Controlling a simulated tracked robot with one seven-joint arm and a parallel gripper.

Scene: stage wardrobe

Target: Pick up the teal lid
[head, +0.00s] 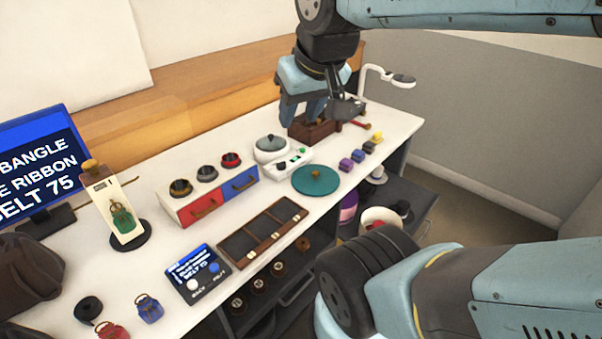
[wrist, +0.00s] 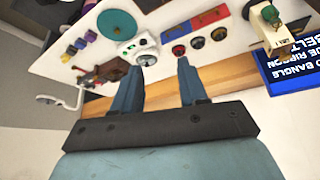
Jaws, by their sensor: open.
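The teal lid (head: 315,180) is a flat round disc with a small tan knob. It lies on the white counter near its front edge, right of the red and blue drawers. My gripper (head: 312,122) is above the back of the counter, over or beside a dark brown wooden box, away from the lid. In the wrist view its two fingers (wrist: 160,75) are apart with nothing between them.
A white cooker-like device (head: 270,149) stands between the lid and the drawer unit (head: 208,196). Several coloured blocks (head: 358,155) sit right of the lid. A brown divided tray (head: 262,236) lies to its left. A white lamp (head: 385,76) and the brown box (head: 308,132) are at the back.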

